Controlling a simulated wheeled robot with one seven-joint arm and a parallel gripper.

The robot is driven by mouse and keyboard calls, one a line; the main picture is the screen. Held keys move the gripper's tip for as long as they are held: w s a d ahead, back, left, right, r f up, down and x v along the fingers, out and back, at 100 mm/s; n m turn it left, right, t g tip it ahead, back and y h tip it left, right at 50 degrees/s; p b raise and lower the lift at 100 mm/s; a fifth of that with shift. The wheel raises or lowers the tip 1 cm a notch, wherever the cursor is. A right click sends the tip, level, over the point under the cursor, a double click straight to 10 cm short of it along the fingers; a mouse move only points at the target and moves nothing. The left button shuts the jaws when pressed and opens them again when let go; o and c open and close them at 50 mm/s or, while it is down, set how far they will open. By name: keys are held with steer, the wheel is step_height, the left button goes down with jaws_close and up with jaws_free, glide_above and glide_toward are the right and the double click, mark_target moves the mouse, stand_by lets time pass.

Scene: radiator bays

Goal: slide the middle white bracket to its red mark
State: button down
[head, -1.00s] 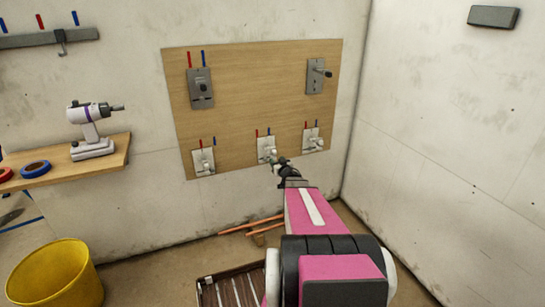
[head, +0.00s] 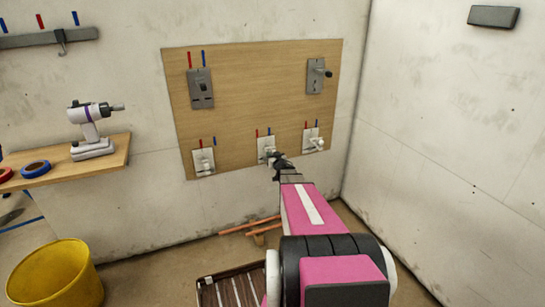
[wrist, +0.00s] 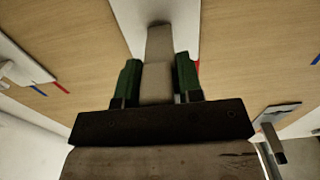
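The middle white bracket (head: 264,146) is on the lower part of a wooden board, between two other white brackets. A red mark (head: 257,133) stands above its left side and a blue mark (head: 269,131) above its right. My gripper (head: 276,160) reaches up to the bracket and hides its lower right part. In the wrist view the green fingers (wrist: 157,82) lie close on both sides of the bracket's pale knob and look shut on it. The bracket's white plate (wrist: 185,25) shows beyond, with a red mark (wrist: 197,63) at its right edge.
The left white bracket (head: 203,162) and right white bracket (head: 311,141) flank it. Two grey fittings (head: 200,90) (head: 314,78) sit higher on the wooden board (head: 255,85). A shelf with a drill (head: 90,130) is at left, a yellow bucket (head: 55,275) below.

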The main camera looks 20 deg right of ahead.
steer(key=a, duration=0.5)
steer(key=c, duration=0.9)
jaws_free()
steer(key=shift+s, duration=0.1)
steer(key=s, duration=1)
steer(key=shift+s+d, duration=0.15)
steer(key=shift+s, duration=0.25)
